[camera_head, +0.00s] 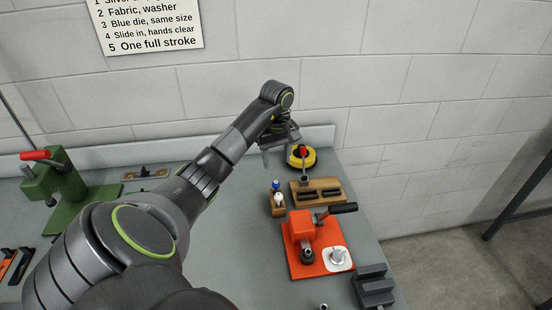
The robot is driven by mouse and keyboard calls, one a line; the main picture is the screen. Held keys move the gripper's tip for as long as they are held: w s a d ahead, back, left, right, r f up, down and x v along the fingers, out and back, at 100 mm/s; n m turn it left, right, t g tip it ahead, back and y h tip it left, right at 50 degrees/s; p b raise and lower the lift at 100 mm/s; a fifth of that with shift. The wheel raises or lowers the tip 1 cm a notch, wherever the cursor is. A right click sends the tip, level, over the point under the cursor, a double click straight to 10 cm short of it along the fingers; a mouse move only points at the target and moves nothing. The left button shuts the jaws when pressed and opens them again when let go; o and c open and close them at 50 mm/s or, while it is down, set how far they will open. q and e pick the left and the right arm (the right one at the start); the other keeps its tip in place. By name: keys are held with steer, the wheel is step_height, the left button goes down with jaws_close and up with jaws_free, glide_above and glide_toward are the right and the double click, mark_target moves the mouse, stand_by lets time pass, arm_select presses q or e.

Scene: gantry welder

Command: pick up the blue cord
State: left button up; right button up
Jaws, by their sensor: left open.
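My left arm reaches in from the lower left across the bench to its back right corner. My left gripper (284,152) is open and points down above the bench, just left of a yellow round object (308,161) with a red part. I see nothing between its fingers. I cannot make out a blue cord anywhere; my arm hides part of the bench. The only blue I see is a small blue top (275,185) on an item in a small wooden holder (278,208), below the gripper. My right gripper is not in view.
An orange press (301,228) with a black handle stands front right, with a wooden tray (331,188) behind it. A dark grey stepped block (373,287) is at the right edge. A green press (62,190) stands left. Bare grey bench (237,232) lies between.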

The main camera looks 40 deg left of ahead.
mark_target(276, 182)
arm_select(q)
step_height(276, 182, down, 5)
steer(key=b, duration=0.4)
steer(key=shift+f, duration=0.1)
steer(key=shift+s+f+b, duration=0.1)
steer(key=shift+f+b, duration=0.55)
steer(key=shift+b, duration=0.1)
step_height(276, 182, down, 4)
steer(key=b, duration=0.4)
steer(key=shift+s+d+f, duration=0.1)
steer(key=c, duration=1)
steer(key=shift+r, duration=0.2)
steer(key=shift+c, duration=0.2)
